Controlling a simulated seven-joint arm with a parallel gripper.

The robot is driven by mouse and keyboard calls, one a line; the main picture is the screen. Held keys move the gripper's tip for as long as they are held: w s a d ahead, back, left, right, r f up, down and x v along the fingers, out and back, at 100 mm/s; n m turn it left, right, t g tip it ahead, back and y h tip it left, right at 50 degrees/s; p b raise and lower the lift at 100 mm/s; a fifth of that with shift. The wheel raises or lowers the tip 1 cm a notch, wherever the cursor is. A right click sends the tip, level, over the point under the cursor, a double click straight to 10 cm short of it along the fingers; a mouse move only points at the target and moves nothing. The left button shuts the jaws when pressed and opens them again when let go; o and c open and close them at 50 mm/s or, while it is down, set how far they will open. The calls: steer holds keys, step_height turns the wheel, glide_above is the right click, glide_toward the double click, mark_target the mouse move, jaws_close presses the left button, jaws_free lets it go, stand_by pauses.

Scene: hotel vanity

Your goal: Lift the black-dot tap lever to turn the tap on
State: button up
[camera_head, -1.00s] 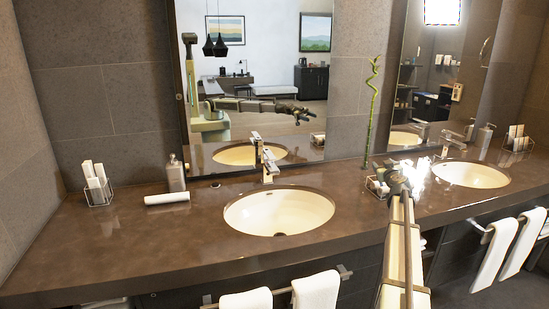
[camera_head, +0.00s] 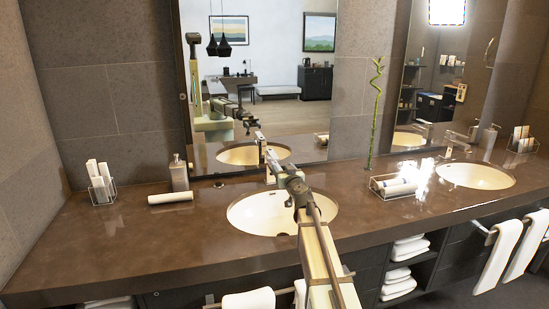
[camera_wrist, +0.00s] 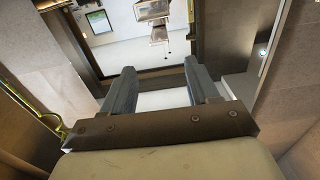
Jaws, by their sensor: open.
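The left sink's chrome tap (camera_head: 269,177) stands behind the left basin (camera_head: 252,212), partly hidden behind my gripper. My gripper (camera_head: 277,166) is over the back of that basin, close to the tap; I cannot tell whether they touch. In the wrist view my gripper (camera_wrist: 160,72) has its two grey fingers wide apart, with a pale surface between them that I cannot identify. A second chrome tap (camera_head: 456,141) stands at the right basin (camera_head: 475,176). No black dot is readable on either tap lever.
A large mirror (camera_head: 290,90) rises close behind the left tap. A wire tray of rolled towels (camera_head: 391,187) sits between the basins beside a bamboo stem (camera_head: 375,115). The front left counter (camera_head: 130,240) is clear.

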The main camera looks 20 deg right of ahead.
mark_target(275, 156)
steer(key=w, duration=1.3)
steer(key=shift+w, duration=0.4)
steer(key=shift+d, duration=0.1)
jaws_close()
